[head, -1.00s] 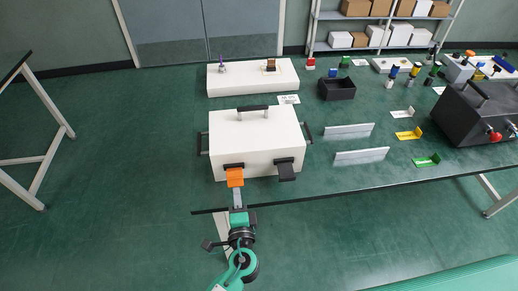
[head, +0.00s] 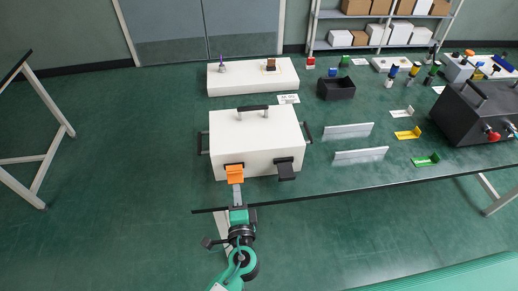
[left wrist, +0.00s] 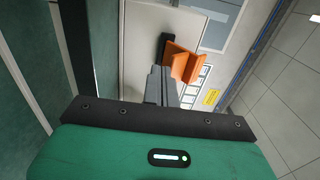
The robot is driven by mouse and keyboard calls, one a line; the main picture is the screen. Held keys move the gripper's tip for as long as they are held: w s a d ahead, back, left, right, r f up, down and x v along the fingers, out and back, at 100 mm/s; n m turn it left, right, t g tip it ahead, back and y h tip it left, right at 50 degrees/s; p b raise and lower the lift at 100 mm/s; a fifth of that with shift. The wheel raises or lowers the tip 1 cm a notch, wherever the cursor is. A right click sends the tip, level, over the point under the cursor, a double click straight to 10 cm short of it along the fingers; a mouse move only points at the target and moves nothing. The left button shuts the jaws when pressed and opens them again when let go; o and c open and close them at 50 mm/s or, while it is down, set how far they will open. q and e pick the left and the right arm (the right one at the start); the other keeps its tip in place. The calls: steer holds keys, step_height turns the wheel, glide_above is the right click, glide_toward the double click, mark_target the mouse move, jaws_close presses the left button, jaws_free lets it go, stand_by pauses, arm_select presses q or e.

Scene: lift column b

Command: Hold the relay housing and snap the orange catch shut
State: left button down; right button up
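The relay housing (head: 255,140) is a white box with a dark top handle, standing near the table's front left edge. The orange catch (head: 235,174) hangs at its front left, its lower end sticking out from the front face. A dark catch (head: 286,170) is at the front right. My left gripper (head: 237,187) is just below and in front of the orange catch. In the left wrist view the shut grey fingers (left wrist: 162,84) reach the bent orange catch (left wrist: 181,62); actual contact is hard to tell. My right gripper is not in view.
A white board (head: 252,78) with small parts lies behind the housing. Two pale strips (head: 348,130), a black bin (head: 336,88) and a dark box (head: 480,115) are to the right. Dark side handles stick out from the housing. The floor in front is clear.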

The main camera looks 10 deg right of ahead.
arm_select(q)
steer(key=s+b, duration=0.2)
steer(key=s, duration=0.5)
stand_by(1.2)
stand_by(0.4)
